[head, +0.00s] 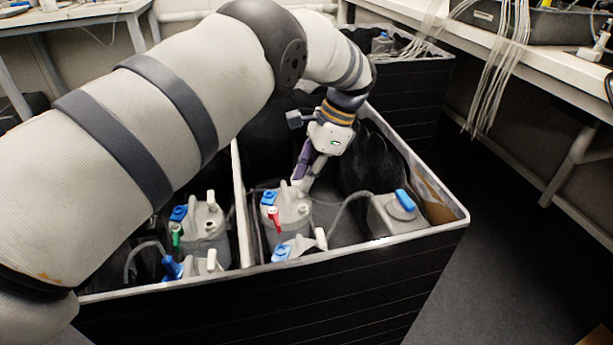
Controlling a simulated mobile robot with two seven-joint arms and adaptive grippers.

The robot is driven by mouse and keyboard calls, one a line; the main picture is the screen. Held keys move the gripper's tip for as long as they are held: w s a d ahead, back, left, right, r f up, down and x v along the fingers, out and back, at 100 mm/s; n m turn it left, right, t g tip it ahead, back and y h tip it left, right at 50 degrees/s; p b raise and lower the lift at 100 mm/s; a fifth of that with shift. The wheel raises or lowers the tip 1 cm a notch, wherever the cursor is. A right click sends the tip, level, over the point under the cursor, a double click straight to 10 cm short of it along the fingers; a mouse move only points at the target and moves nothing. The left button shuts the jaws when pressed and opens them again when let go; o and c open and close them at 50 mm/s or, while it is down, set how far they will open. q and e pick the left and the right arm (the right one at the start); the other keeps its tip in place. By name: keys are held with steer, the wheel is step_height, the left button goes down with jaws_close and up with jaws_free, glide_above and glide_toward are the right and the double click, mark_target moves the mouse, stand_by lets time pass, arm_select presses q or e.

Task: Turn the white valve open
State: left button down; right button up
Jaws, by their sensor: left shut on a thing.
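My left gripper (302,178) reaches down into the right compartment of the black crate. Its purple-grey fingers are shut on a small white valve (297,187) on top of a grey canister (294,211). The fingers partly hide the valve, so I cannot tell how far it is turned. The same canister carries a blue fitting (268,197) and a red valve (273,217). Another white handle (320,239) and a blue fitting (281,252) are near the front wall. My right gripper is not in view.
The crate rim (420,234) and a pale divider (240,205) surround the compartment. A blue-capped container (395,214) with a tube stands at right. A similar canister (205,225) with a green valve (177,238) stands in the left compartment. Benches with hanging cables (490,75) are behind.

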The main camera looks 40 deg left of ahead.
arm_select(q)
steer(key=c, duration=1.9)
jaws_free()
steer(key=v, duration=0.7)
steer(key=shift+r, duration=0.2)
